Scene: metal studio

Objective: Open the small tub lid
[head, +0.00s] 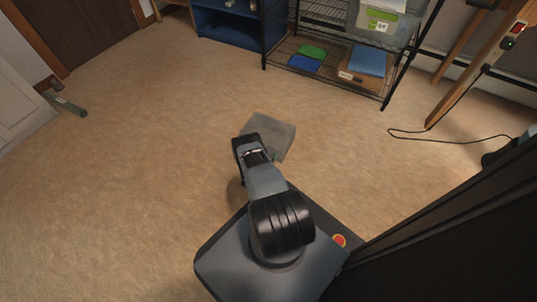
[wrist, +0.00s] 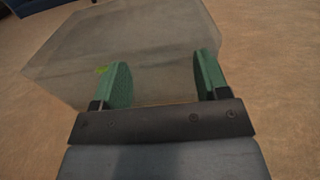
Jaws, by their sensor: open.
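The small tub (head: 276,137) is a greyish, see-through box on the floor, just beyond my gripper (head: 252,152) in the head view. In the wrist view the tub (wrist: 120,40) fills the upper middle, with a small yellow-green spot on it. My gripper (wrist: 165,75) is open, its two green fingers apart with nothing held between them. The fingers overlap the near part of the tub in the picture. I cannot tell whether they touch it. The lid cannot be told apart from the tub's body, and my arm hides part of the tub in the head view.
A wire shelf (head: 335,76) with bins and blue and green items stands at the back. A blue cabinet (head: 228,28) is left of it. A cable (head: 440,139) lies on the floor at right.

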